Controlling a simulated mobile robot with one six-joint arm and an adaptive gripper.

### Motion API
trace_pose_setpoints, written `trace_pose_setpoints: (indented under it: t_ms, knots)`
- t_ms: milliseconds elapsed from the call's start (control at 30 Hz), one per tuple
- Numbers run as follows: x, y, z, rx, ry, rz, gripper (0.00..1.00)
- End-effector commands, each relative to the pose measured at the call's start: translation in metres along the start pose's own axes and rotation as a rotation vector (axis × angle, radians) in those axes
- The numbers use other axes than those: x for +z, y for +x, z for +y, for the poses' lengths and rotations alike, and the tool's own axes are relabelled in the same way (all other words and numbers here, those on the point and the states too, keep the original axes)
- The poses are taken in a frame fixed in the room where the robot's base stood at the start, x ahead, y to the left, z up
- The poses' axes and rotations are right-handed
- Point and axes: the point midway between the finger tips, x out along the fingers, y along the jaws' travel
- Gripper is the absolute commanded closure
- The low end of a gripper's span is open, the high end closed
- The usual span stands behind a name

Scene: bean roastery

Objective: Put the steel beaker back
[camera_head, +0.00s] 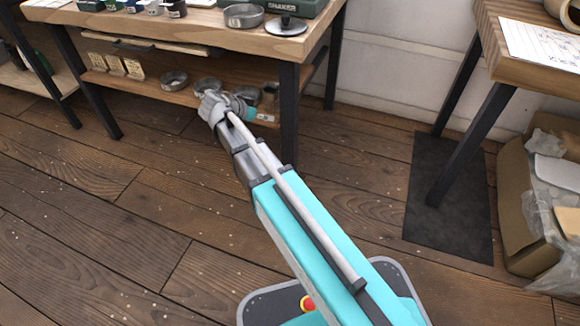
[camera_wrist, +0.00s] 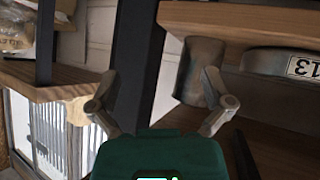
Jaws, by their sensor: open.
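The steel beaker (camera_wrist: 192,70), a plain grey metal cylinder, stands on the table's lower shelf (camera_wrist: 240,20), which appears upside down in the wrist view. A small grey upright shape at the shelf's right end (camera_head: 270,92) in the head view is probably the same beaker, partly hidden. My gripper (camera_wrist: 158,80) is open and empty. Its right finger in the wrist view overlaps the beaker's side in the picture; contact cannot be told. The dark table leg (camera_wrist: 138,60) shows between the fingers. In the head view my wrist hides the fingertips.
Round metal tins (camera_head: 173,80) and pale cards (camera_head: 115,66) share the lower shelf. A tin marked 13 (camera_wrist: 275,62) is beside the beaker. The tabletop (camera_head: 200,28) overhangs the shelf. A second table (camera_head: 500,75) and a cardboard box (camera_head: 525,205) stand right. Floor at left is clear.

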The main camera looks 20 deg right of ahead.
Motion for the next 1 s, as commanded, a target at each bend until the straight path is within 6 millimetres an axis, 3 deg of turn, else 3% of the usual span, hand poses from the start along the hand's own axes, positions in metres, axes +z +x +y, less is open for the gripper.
trace_pose_setpoints:
  t_ms: [33,300,600,800,1000]
  knots:
    - [0.009,0.009,0.019,0.001,-0.051,-0.057,0.0]
    - [0.059,0.036,0.085,-0.106,-0.365,-0.377,0.0]
    - [0.11,0.033,0.144,-0.395,-0.665,-0.645,0.0]
    - [0.129,0.023,0.165,-0.578,-0.782,-0.718,0.0]
    - [0.134,0.019,0.17,-0.648,-0.821,-0.735,0.0]
